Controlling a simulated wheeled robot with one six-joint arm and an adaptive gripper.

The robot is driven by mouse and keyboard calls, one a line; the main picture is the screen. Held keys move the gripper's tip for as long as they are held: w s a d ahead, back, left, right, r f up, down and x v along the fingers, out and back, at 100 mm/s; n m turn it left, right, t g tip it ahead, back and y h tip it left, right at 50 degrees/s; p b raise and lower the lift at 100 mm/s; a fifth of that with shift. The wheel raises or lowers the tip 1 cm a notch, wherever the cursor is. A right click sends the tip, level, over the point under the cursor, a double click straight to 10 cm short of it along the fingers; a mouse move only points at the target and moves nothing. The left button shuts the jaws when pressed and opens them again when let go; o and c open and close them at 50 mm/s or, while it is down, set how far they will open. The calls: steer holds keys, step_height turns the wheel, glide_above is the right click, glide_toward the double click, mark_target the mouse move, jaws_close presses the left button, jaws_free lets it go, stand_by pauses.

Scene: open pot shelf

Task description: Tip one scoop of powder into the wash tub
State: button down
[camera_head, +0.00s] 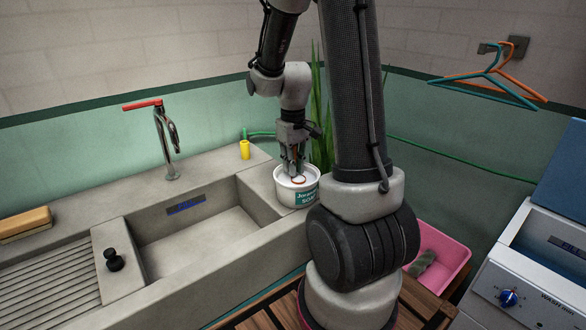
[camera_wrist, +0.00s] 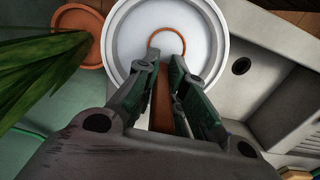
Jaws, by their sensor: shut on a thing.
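My gripper (camera_head: 293,165) points down into a white soap tub (camera_head: 287,196), which stands at the right end of the sink counter. In the wrist view my gripper (camera_wrist: 166,66) is shut on the orange-brown scoop (camera_wrist: 161,105), its handle between the fingers. The scoop's round rim lies over the white powder (camera_wrist: 132,40) inside the soap tub (camera_wrist: 116,70). I cannot tell whether the scoop's bowl is filled or how deep it sits. The wash tub (camera_head: 548,235) is the open well of the white washing machine at the far right, its blue lid raised.
A concrete sink (camera_head: 195,240) with a red-handled tap (camera_head: 165,135) lies left of the soap tub. A potted plant (camera_head: 318,120) stands close behind the tub. A pink basin (camera_head: 440,250) sits between my arm and the machine. Hangers (camera_head: 490,75) hang on the wall.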

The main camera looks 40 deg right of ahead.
steer(key=shift+r, duration=3.85)
